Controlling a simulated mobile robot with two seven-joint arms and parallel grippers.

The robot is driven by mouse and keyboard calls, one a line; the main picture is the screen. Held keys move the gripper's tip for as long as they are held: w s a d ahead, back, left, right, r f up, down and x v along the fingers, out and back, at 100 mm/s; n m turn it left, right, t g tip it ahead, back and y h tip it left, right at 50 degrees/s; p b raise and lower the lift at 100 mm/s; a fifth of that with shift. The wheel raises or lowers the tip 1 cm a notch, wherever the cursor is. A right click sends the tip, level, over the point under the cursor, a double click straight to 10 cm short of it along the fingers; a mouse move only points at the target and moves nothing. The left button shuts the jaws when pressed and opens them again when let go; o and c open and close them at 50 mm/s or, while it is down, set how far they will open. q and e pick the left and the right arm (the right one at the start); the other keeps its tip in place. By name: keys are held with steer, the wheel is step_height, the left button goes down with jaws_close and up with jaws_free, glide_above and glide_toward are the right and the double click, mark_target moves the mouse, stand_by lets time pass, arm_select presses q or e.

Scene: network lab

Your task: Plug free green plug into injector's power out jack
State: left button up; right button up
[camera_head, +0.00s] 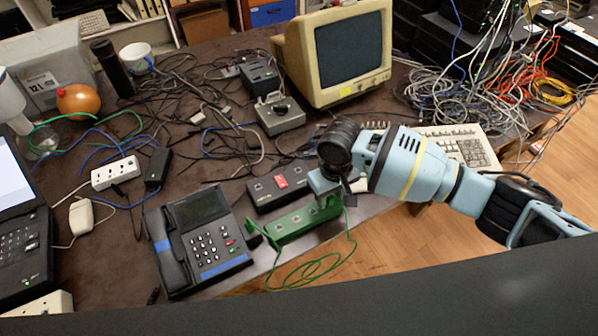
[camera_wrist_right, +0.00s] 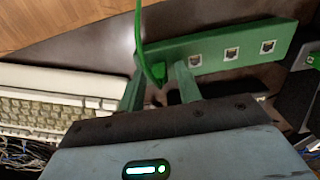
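A long green block (camera_head: 292,224) with a row of square jacks lies at the table's front edge; it also shows in the right wrist view (camera_wrist_right: 215,63). A green plug (camera_wrist_right: 158,71) on a green cable (camera_wrist_right: 140,38) sits at the block's left end in that view. My right gripper (camera_wrist_right: 157,85) is at that end, its fingers apart on either side of the plug, with a gap visible. In the head view my right gripper (camera_head: 335,188) partly covers the block's right end.
A desk phone (camera_head: 200,240) stands left of the block. A beige monitor (camera_head: 335,50) and keyboard (camera_head: 460,146) are behind and right. Tangled cables (camera_head: 470,95) cover the back of the table. The green cable (camera_head: 300,275) loops over the front edge, above the wooden floor.

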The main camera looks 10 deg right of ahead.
jaws_close()
arm_select(q)
steer(key=shift+w+r, duration=0.1)
steer(key=shift+r, duration=0.05)
arm_select(e)
steer(key=shift+r, duration=0.15)
